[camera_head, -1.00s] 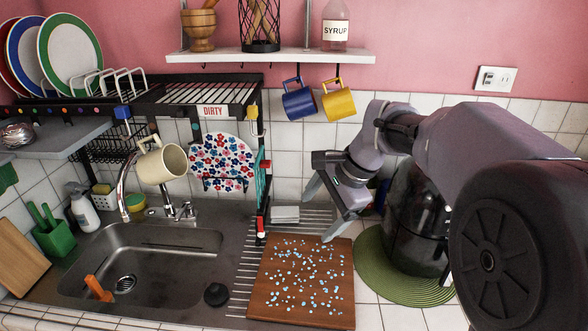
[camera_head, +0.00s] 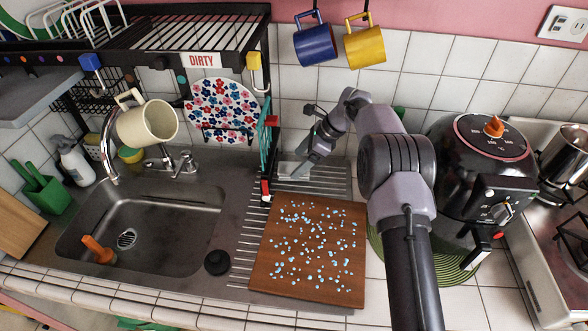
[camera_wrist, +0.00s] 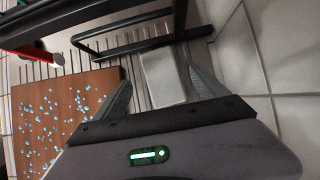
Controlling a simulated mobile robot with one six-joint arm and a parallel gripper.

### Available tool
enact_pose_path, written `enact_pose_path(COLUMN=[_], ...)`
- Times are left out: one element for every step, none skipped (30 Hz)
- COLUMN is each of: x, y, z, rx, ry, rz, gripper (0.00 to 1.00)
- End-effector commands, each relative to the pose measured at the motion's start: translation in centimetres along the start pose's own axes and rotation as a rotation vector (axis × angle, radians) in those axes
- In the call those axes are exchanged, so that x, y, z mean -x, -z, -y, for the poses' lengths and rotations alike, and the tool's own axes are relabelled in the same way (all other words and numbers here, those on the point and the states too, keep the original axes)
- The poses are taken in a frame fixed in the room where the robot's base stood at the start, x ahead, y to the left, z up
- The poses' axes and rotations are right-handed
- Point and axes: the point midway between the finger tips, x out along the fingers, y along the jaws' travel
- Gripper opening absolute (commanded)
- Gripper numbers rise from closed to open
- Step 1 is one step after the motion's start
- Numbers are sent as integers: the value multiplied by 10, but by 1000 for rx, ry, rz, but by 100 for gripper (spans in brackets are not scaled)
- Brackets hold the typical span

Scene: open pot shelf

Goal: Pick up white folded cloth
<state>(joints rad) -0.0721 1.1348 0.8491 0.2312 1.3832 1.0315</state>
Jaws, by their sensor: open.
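The white folded cloth (camera_wrist: 163,76) lies on the ribbed drainboard behind the cutting board. In the wrist view it shows ahead of my gripper (camera_wrist: 163,92), roughly between the two open fingers and nearer the right one. In the head view the cloth (camera_head: 287,169) is partly hidden by my gripper (camera_head: 306,166), which reaches down beside it from the right. My gripper is open and empty. I cannot tell exactly how high the fingers are above the cloth.
The black dish rack (camera_head: 222,88) stands just left of the cloth, with its post close by. A brown cutting board (camera_head: 308,262) with blue-white bits lies in front. A black air fryer (camera_head: 470,165) stands to the right on a green mat (camera_head: 452,282).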

Motion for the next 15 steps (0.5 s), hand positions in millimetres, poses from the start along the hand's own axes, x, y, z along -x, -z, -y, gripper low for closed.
enact_pose_path(x=[-11, -18, -27, -33, -38, -43, -45, -45, -44, -44, -43, -43, -43, -43, -43], y=[3, 4, 6, 6, 6, 5, 5, 4, 4, 4, 4, 3, 3, 3, 3], z=[0, 1, 2, 2, 2, 2, 2, 2, 2, 2, 2, 2, 2, 2, 2], rx=[0, 0, 0, 0, 1, 1, 1, 1, 1, 1, 1, 1, 1, 1, 1], ry=[-1, -1, -1, -2, -2, -2, -1, 0, 0, 0, 0, 0, 0, 0, 0], rz=[0, 0, 0, 0, 0, -1, -1, -1, -1, -1, -1, -1, -1, -1, -1], gripper=[83, 83, 83, 83, 83, 83, 83, 83, 83, 83, 83, 83, 77, 71, 63])
